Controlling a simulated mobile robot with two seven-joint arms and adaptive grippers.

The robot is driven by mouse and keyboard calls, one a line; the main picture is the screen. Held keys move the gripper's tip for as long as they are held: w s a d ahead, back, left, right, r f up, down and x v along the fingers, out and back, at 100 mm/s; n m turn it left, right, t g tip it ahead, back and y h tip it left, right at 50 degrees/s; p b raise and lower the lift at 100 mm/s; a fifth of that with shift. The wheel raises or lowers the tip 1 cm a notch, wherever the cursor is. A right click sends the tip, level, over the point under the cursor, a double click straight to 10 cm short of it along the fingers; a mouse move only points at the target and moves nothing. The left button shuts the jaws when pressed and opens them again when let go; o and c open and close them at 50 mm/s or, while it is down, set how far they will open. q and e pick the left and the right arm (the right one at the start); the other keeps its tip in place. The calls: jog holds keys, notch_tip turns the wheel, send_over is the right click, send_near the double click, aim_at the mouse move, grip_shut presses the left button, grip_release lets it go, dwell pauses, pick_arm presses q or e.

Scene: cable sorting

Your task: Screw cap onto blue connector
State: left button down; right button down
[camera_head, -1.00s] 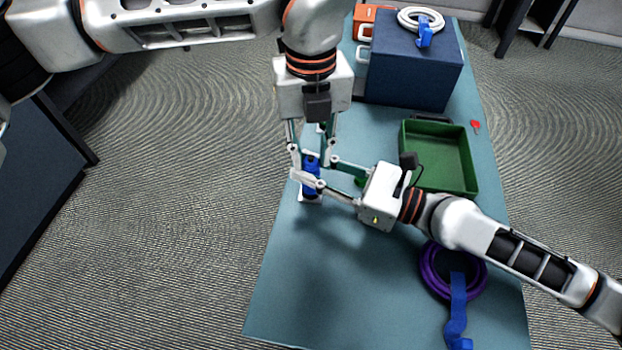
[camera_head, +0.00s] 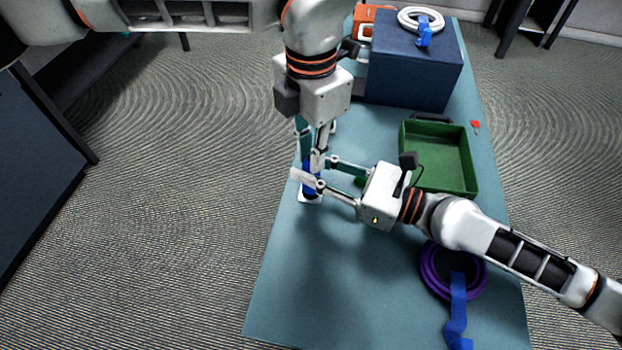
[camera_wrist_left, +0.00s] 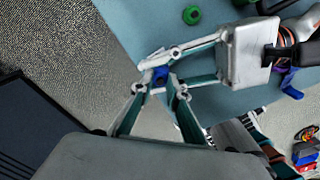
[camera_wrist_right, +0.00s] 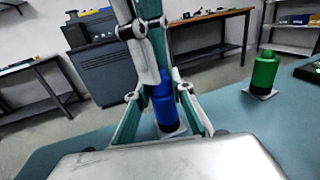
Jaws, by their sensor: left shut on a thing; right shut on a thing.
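The blue connector (camera_head: 309,189) stands upright on a small white base near the table's left edge. It also shows in the right wrist view (camera_wrist_right: 163,102). My right gripper (camera_head: 317,178) comes from the right and is shut around the connector's body. My left gripper (camera_head: 314,160) points down from above and is shut at the connector's top. A blue piece, apparently the cap, shows between its fingertips in the left wrist view (camera_wrist_left: 160,76). The fingers mostly hide the cap, so I cannot tell how far it sits on the connector.
A green connector (camera_wrist_right: 264,72) stands on its own white base nearby. A green tray (camera_head: 440,187), a dark blue box (camera_head: 410,82) with a white cable coil (camera_head: 405,20) on top, and a purple cable coil (camera_head: 428,278) are on the table. The front left table area is clear.

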pick_arm(q)
jog(key=m, duration=0.3)
jog(key=c, duration=1.9)
grip_release()
notch_tip(320, 180, up, 12)
pick_arm(e)
jog(key=c, duration=1.7)
grip_release()
